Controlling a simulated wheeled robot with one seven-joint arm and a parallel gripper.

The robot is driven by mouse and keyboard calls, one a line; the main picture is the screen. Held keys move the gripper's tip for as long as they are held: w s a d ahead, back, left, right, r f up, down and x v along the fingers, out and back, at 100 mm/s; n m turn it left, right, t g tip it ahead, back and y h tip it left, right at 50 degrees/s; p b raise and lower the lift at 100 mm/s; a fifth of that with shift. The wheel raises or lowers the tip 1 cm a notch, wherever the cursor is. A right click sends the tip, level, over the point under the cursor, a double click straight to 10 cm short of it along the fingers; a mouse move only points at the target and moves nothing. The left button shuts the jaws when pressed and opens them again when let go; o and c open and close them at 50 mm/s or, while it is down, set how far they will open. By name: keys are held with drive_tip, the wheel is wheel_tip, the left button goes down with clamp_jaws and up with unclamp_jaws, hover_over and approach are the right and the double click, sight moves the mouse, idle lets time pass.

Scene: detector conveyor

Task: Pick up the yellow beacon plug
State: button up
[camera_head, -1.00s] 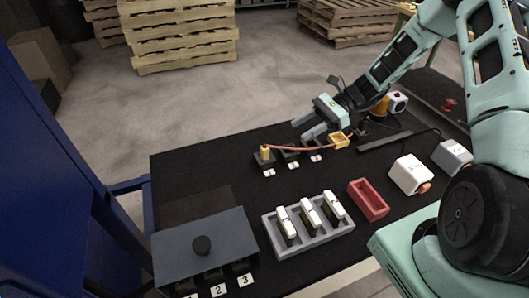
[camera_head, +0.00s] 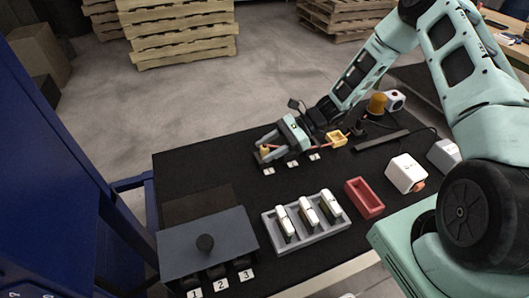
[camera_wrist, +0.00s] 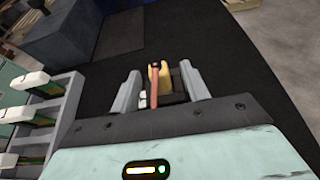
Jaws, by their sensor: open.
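The yellow beacon plug (camera_head: 265,151) stands in a dark socket block at the left end of a row of numbered sockets on the black table. In the wrist view the yellow plug (camera_wrist: 165,75) lies between my two grey fingers, with a pinkish-red cable running from it toward my palm. My gripper (camera_head: 267,142) is open and low around the plug, its fingers pointing left; it also shows in the wrist view (camera_wrist: 160,74). A gap shows between plug and fingers, more clearly on the right side. The plug's lower part is hidden.
The cable runs under my gripper toward a yellow holder (camera_head: 336,139). An amber beacon (camera_head: 377,104) stands behind. Nearer are a grey rack (camera_head: 312,238) with three white-topped modules, a red tray (camera_head: 356,202), a white box (camera_head: 404,173) and a grey box with a black knob (camera_head: 190,238).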

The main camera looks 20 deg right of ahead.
clamp_jaws()
drive_tip(key=shift+r, duration=0.1)
